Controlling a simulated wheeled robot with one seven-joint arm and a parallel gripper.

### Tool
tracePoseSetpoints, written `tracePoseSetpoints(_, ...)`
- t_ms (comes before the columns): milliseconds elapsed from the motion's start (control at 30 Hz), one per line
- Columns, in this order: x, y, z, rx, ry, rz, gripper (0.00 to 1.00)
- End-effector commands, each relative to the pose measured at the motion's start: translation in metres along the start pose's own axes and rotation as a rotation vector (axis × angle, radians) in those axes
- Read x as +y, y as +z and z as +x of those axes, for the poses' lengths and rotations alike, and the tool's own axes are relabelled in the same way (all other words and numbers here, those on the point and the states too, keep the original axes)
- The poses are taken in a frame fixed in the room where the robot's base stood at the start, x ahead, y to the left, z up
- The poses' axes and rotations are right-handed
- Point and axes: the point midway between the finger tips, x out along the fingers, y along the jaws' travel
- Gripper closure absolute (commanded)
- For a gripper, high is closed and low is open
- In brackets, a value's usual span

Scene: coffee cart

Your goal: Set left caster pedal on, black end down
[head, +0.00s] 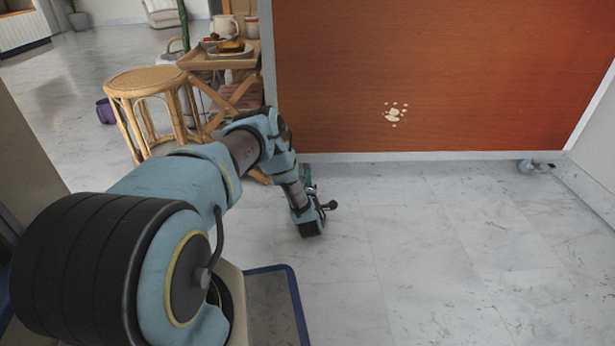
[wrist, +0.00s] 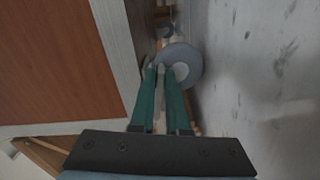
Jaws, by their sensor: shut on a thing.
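The left caster (wrist: 190,62) shows in the wrist view as a round grey wheel under the cart's lower edge. My gripper (wrist: 160,70) has two green fingers reaching up to the caster, with their tips close together at its left side. They are shut on a small part there, which looks like the pedal. The pedal is mostly hidden between the fingertips, and I cannot make out its black end or its tilt. In the head view my gripper (head: 308,175) is low by the cart's bottom left corner, where my arm hides the caster.
The cart's orange-brown panel (head: 440,70) has a pale frame. Its right caster (head: 530,165) stands at the far right. A rattan stool (head: 140,85) and a wooden tray table (head: 215,60) are left of the cart. The marble floor (head: 440,260) in front is clear.

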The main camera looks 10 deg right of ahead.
Motion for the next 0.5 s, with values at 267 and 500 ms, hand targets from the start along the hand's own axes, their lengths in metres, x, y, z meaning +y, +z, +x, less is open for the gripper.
tracePoseSetpoints(267, -0.0021, -0.0004, -0.0005, 0.001, -0.002, 0.045, 1.00)
tracePoseSetpoints(500, -0.0024, -0.0005, -0.0005, 0.001, -0.002, 0.046, 1.00)
